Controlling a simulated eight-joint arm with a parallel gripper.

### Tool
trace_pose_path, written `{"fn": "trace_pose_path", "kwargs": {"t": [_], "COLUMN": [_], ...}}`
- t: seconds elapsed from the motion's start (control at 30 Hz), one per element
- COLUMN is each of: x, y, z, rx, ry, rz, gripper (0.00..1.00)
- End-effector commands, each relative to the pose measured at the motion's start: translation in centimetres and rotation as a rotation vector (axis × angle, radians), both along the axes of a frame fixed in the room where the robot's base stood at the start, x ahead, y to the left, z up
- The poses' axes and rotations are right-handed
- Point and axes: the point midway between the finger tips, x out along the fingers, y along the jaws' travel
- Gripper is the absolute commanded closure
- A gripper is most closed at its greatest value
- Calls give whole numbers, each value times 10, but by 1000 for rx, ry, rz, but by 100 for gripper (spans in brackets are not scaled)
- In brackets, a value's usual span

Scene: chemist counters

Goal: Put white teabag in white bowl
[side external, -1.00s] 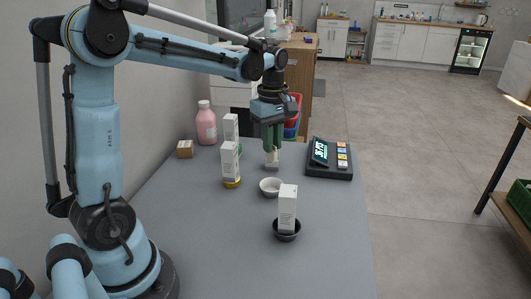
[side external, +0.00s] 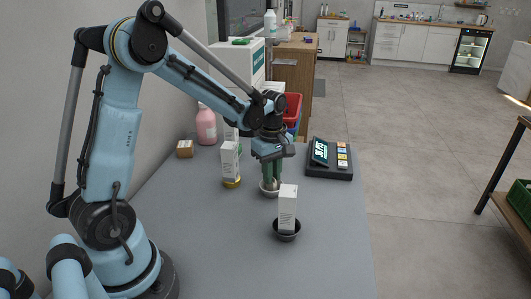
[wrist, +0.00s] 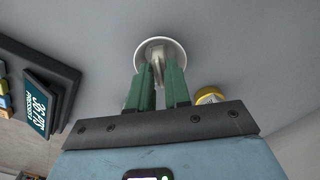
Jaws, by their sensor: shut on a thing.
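My gripper (side external: 272,183) points down over the white bowl (side external: 264,190), its green fingers at or just inside the rim. In the wrist view the green fingers (wrist: 158,76) are close together on a small whitish thing, the white teabag (wrist: 157,66), held in front of the bowl's opening. The bowl's round rim (wrist: 138,50) shows around the fingertips in that view. Whether the teabag touches the bowl's bottom cannot be told. In the side view the teabag is mostly hidden by the fingers and bowl.
A white box (side external: 288,207) stands in a black bowl (side external: 287,235) nearer the camera. Another white box (side external: 230,160) stands on a yellow-rimmed base to the left. A black display device (side external: 330,158), pink bottle (side external: 206,125) and brown box (side external: 185,149) are farther back. The front of the counter is clear.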

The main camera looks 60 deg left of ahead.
Motion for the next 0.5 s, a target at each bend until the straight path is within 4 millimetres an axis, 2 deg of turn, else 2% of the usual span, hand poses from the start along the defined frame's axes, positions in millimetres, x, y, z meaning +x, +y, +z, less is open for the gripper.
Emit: {"fn": "trace_pose_path", "kwargs": {"t": [0.43, 0.47, 0.5], "x": [0, 0, 0], "y": [0, 0, 0], "z": [-7, -7, -7], "rx": [0, 0, 0], "ry": [0, 0, 0], "rz": [0, 0, 0], "gripper": [100, 81, 75]}}
